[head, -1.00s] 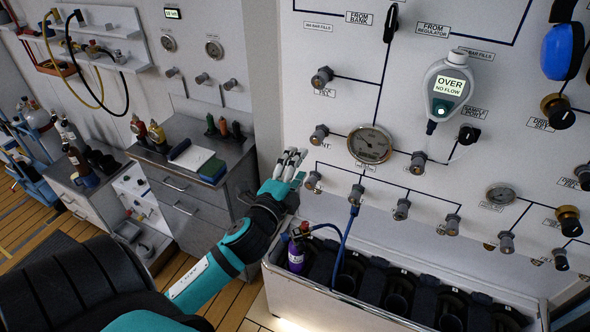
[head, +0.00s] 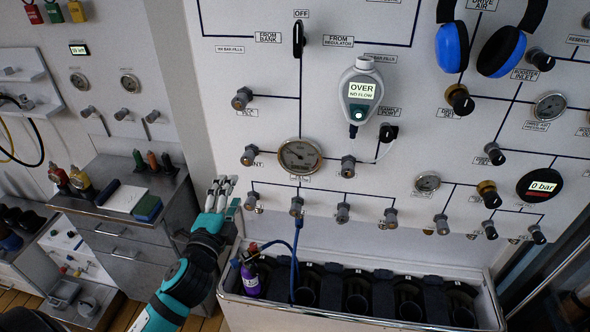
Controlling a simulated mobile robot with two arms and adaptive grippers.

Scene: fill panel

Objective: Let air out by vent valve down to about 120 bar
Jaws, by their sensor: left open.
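The vent valve (head: 249,155) is a small grey knob left of the round pressure gauge (head: 300,156) on the white panel. Its label is partly legible, ending in "NT". The gauge has a needle, but its reading is too small to tell. My left gripper (head: 221,188) is open and empty, with its fingers pointing up, below and left of the vent valve and apart from it. A small purple cylinder (head: 251,281) stands in the trough below, with a blue hose (head: 296,250) running up to the panel. My right gripper is not in view.
A row of grey knobs (head: 343,213) runs along the panel's lower part. A round display (head: 543,187) reads 0 bar. Blue ear defenders (head: 452,48) hang at upper right. A grey cabinet (head: 125,225) stands at left.

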